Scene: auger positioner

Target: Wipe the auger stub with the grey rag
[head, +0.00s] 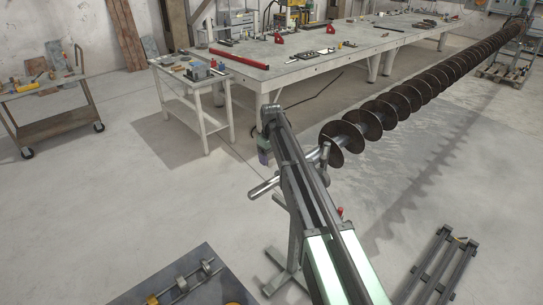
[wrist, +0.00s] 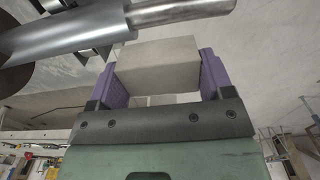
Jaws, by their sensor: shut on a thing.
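The grey rag (wrist: 158,66) shows in the wrist view as a pale, folded block. My gripper (wrist: 163,80) is shut on it, with a purple finger at each side. The auger stub (wrist: 180,12) is the narrow bright metal end beyond the rag, stepping up to a thicker shaft at left. A narrow gap shows between rag and stub in this view; the true distance is unclear. In the head view the stub (head: 265,187) sticks out left of my arm, and my gripper (head: 264,157) is just above it. The rag cannot be made out there.
The long auger (head: 385,112) runs to the back right. A stand with a T-handle (head: 325,154) is near its shaft, partly behind my arm. A workbench (head: 300,65), a small table (head: 190,85) and a cart (head: 50,95) stand behind.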

